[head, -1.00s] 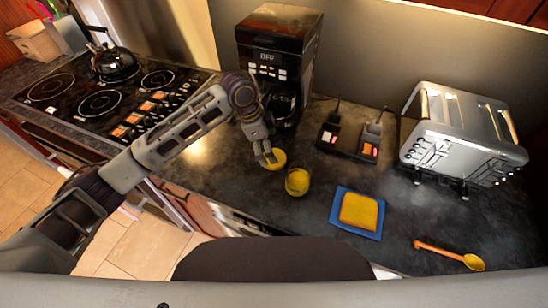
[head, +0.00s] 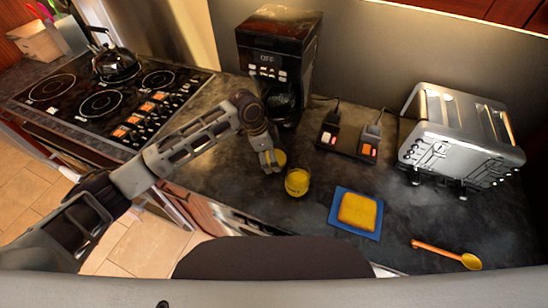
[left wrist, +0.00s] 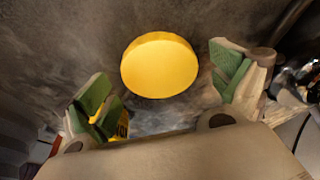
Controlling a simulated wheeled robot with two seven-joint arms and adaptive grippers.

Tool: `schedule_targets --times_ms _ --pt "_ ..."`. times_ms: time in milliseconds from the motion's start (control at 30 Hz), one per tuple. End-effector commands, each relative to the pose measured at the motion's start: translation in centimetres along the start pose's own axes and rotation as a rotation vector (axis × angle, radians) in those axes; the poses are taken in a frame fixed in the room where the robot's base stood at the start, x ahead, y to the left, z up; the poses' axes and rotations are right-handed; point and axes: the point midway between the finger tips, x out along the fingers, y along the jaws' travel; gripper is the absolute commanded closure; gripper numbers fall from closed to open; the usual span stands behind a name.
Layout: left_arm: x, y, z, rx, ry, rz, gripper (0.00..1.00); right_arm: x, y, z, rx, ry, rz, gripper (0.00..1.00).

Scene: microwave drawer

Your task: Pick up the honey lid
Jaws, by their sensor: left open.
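The honey lid (head: 279,157) is a round yellow disc lying on the dark counter, just left of and behind the honey jar (head: 297,182). In the left wrist view the lid (left wrist: 160,65) lies ahead of and between my open fingers, apart from both. My left gripper (head: 271,167) is at the lid's near left side, partly hiding it, and is empty; in the left wrist view its green-padded fingers (left wrist: 166,90) are spread wide. A bit of the jar's lettering shows behind the left finger. My right gripper is not in view.
A coffee maker (head: 275,60) stands behind the lid. A power strip (head: 348,142), a toaster (head: 458,138), bread on a blue napkin (head: 342,226) and an orange-handled spoon (head: 445,253) are to the right. The stove (head: 105,105) is at left.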

Motion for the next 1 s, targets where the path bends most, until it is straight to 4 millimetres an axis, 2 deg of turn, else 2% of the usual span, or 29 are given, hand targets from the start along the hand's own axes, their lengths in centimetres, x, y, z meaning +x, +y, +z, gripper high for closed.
schedule_targets --times_ms 500,533,800,1000 --pt "0.37 -0.01 0.01 0.0 0.0 0.0 0.06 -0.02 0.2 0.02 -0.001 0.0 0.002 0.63" --pt "0.37 -0.01 0.01 0.0 0.0 0.0 0.07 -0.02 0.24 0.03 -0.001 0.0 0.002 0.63" --pt "0.36 -0.01 0.01 0.0 0.0 0.0 0.4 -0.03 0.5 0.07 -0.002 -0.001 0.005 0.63" --pt "0.36 -0.01 0.01 0.0 0.0 0.0 0.42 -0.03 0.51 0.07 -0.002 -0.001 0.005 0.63"
